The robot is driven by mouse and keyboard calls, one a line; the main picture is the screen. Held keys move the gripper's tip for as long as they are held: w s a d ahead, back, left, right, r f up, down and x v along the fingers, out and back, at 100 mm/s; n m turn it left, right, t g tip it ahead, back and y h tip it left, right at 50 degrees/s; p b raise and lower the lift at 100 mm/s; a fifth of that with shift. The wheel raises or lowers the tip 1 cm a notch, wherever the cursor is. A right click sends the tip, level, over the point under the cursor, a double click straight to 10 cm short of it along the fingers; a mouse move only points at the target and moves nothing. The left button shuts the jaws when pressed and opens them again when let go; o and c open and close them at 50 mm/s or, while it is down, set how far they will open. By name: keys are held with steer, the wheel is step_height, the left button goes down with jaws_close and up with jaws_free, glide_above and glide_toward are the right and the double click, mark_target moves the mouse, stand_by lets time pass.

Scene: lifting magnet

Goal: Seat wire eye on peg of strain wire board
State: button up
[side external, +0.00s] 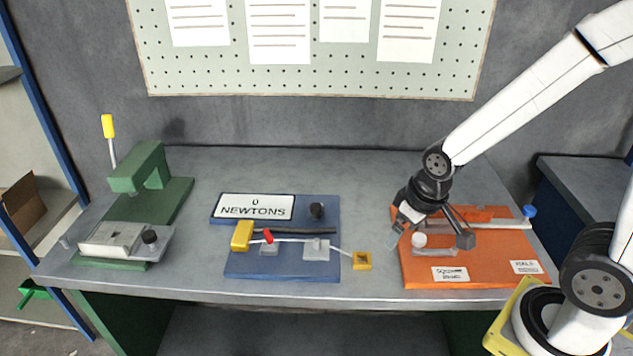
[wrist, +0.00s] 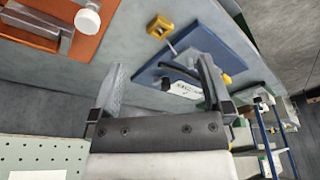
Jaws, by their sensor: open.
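The blue board (side external: 285,268) lies mid-bench and carries a NEWTONS display (side external: 252,207) reading 0. A thin pale wire (side external: 290,240) runs across it from a yellow block (side external: 242,236), past a red-topped part (side external: 268,236). Its right end meets a small yellow square eye (side external: 362,260), which lies on the bench just off the board; the eye also shows in the wrist view (wrist: 159,26). A black knob or peg (side external: 317,210) stands at the board's back right; I cannot tell which part is the peg. My gripper (side external: 432,238) is open and empty over the orange board, right of the eye.
The orange board (side external: 420,272) holds a white round knob (side external: 419,240), labels and a blue-ended bar (side external: 528,211). A green press (side external: 140,170) with a yellow-handled lever stands at the left. Bench between the blue and orange boards is mostly clear.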

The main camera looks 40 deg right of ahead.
steer(key=shift+w, duration=0.1)
steer(key=n+g, duration=0.3)
steer(key=n, duration=2.4)
glide_above(362, 255)
step_height(362, 255, down, 8)
steer(key=shift+s+a, duration=0.2)
steer(key=shift+a, duration=0.2)
steer(key=shift+f, duration=1.2)
steer(key=shift+s+f, duration=0.15)
steer(key=shift+f, duration=2.45)
